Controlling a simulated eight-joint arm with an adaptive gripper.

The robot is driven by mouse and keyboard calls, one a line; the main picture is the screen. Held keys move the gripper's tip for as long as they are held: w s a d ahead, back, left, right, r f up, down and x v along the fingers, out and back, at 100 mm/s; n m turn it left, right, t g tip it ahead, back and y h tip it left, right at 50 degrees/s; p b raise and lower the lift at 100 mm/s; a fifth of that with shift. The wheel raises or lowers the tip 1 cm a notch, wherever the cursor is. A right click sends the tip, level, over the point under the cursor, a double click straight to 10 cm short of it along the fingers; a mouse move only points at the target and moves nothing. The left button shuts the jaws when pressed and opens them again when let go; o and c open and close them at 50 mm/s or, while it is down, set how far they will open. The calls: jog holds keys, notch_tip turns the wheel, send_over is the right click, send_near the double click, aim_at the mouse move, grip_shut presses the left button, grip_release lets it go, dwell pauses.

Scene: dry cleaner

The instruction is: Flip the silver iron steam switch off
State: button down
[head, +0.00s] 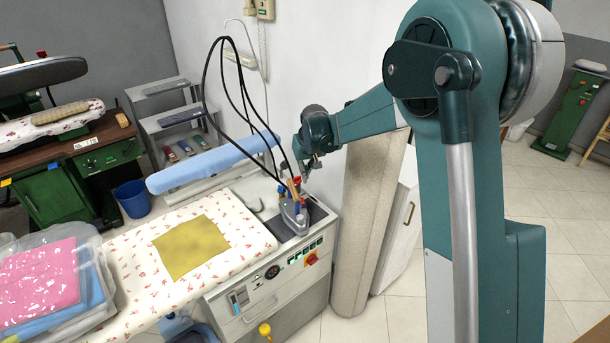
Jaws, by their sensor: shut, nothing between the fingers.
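The silver iron (290,214) stands on a dark rest (316,214) at the right end of the ironing station. A tan handle and small red and blue parts show on its top, and black cables rise from it. The steam switch is too small to make out. My gripper (308,172) is just above and slightly right of the iron's top, pointing down. It looks shut and holds nothing. I cannot tell whether it touches the iron.
A floral ironing board with a yellow cloth (191,247) lies left of the iron. A blue sleeve board (213,163) is behind it. Black cables (240,90) arch close to my gripper. A rolled beige column (367,220) stands to the right.

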jog(key=shift+w+r, duration=0.15)
jog(key=shift+w, duration=0.45)
jog(key=x, duration=1.2)
jog(key=shift+s, duration=0.2)
jog(key=shift+x, duration=1.05)
jog(key=shift+s+d, duration=0.1)
jog(key=shift+s, duration=0.1)
